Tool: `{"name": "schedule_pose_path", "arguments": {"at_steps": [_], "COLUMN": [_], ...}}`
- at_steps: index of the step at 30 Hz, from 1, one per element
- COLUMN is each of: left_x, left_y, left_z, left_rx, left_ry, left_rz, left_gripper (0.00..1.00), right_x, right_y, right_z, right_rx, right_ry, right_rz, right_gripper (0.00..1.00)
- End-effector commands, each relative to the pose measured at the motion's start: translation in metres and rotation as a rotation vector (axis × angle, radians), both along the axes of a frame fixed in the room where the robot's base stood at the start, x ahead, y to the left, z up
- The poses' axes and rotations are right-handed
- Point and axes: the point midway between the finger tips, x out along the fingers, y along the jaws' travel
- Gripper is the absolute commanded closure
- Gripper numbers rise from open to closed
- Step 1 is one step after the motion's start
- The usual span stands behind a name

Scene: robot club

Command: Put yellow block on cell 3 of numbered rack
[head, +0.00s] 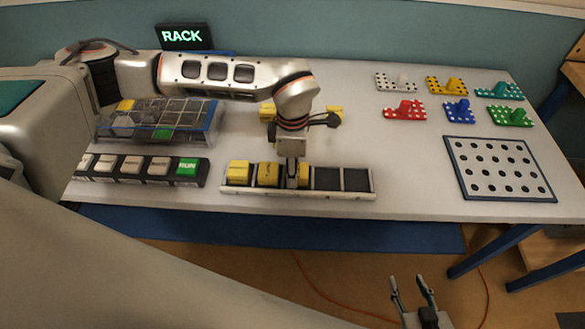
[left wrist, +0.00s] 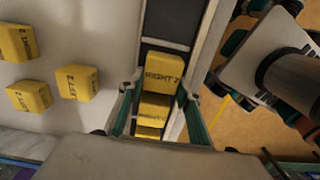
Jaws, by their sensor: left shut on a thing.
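A long rack (head: 345,195) with a row of cells lies near the table's front edge. Yellow blocks stand in its first cell (head: 238,172) and second cell (head: 268,174) from the left. My left gripper (head: 297,180) points down at the third cell, shut on a yellow block (head: 304,173). In the left wrist view this block (left wrist: 165,66) is lettered "RIGHT 2" and sits in line with the others, between the fingers. Whether it touches the cell floor is hidden. The two cells to its right are empty and dark. My right gripper (head: 412,295) is open and empty, below the table's front.
Loose yellow blocks (head: 334,112) lie behind the rack. A clear compartment box (head: 205,130) and a row of keys with a green one (head: 187,167) are left. A perforated board (head: 500,168) and coloured peg pieces (head: 457,110) are right. The table between is clear.

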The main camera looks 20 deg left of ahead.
Motion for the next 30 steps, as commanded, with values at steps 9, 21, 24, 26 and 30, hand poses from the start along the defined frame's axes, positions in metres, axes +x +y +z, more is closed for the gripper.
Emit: {"name": "schedule_pose_path", "arguments": {"at_steps": [9,21,24,26,30], "left_x": [0.000,0.000,0.000,0.001,0.001], "left_y": [0.000,0.000,0.000,0.000,0.000], "left_z": [-0.003,-0.002,0.004,0.010,0.036], "left_rx": [0.000,0.000,0.000,-0.001,0.000], "left_ry": [0.000,0.001,0.000,-0.001,-0.003], "left_rz": [0.000,0.000,0.000,0.000,0.000], "left_gripper": [0.49,0.49,0.49,0.49,0.49], "right_x": [-0.001,-0.001,0.000,-0.001,-0.001], "right_y": [0.000,0.000,0.000,0.000,0.000], "right_z": [-0.002,-0.002,-0.001,-0.001,-0.001], "right_rx": [0.000,0.000,0.000,0.000,0.000], "right_ry": [0.001,0.002,0.002,0.002,0.002], "right_rz": [0.001,0.001,0.001,0.001,0.001], "right_gripper": [0.60,0.60,0.60,0.60,0.60]}}
